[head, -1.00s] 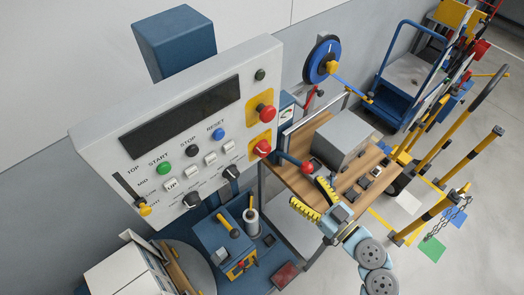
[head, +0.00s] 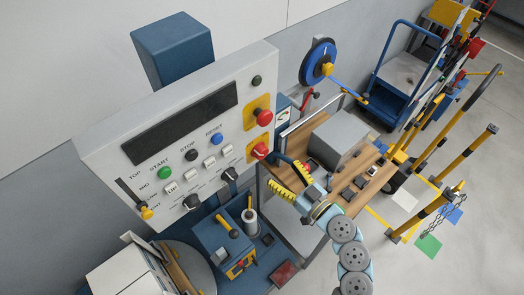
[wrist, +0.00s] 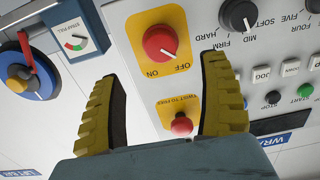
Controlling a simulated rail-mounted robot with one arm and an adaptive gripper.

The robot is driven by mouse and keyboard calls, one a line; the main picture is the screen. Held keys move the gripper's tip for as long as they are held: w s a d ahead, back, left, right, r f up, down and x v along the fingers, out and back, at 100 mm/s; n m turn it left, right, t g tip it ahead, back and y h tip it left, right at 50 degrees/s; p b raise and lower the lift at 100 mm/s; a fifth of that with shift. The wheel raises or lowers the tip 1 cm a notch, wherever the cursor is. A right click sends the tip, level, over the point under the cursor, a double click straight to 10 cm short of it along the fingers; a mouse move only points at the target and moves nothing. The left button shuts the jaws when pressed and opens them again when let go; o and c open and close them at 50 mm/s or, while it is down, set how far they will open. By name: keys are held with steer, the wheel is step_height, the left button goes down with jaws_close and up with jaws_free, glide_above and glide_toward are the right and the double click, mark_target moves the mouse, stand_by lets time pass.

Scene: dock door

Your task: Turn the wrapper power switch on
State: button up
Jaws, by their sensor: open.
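The power switch is a red rotary knob (head: 260,151) on a yellow plate at the lower right of the grey control panel (head: 110,140). In the wrist view the red knob (wrist: 160,42) sits above ON and OFF labels, and its white mark appears to point toward OFF. My gripper (head: 284,176) is open and empty, just right of and below the knob in the head view. In the wrist view the yellow ribbed fingers (wrist: 160,75) stand apart, with the knob between and beyond their tips. I see no contact with the knob.
A red twist-to-free stop button (wrist: 181,125) is close to the switch, between the fingers in the wrist view. A dial knob (wrist: 238,15) is near the right fingertip. A wooden bench (head: 345,200) with a grey box (head: 340,140) stands to the right.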

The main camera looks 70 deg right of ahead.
mark_target(264, 155)
steer(key=p+x, duration=0.3)
steer(key=x, duration=0.6)
steer(key=shift+a+r, duration=0.1)
steer(key=shift+w, duration=0.35)
steer(key=c, duration=1.2)
